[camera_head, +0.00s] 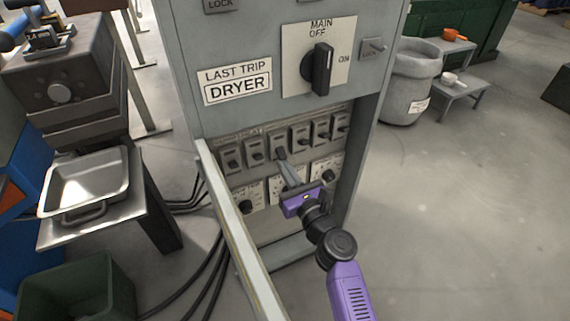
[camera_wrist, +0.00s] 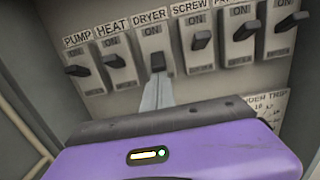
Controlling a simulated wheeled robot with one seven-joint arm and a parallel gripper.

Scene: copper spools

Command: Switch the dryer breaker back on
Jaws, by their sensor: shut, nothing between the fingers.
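The dryer breaker (camera_wrist: 157,62) is third from the left in a row of breakers, under a DRYER label in the wrist view. Its dark lever sits lower below its ON mark than its neighbours' levers do, so it looks down. My gripper (camera_wrist: 157,82) is shut and empty, its grey fingertips right below that lever; I cannot tell whether they touch. In the head view my gripper (camera_head: 282,157) reaches into the cabinet's recess and partly covers the dryer breaker (camera_head: 278,138).
PUMP (camera_wrist: 77,70) and HEAT (camera_wrist: 113,60) levers are left of it, SCREW (camera_wrist: 200,40) right. The grey cabinet (camera_head: 190,50) carries a LAST TRIP DRYER sign (camera_head: 236,82) and a main switch (camera_head: 318,70). An open door (camera_head: 238,235) stands left of my arm.

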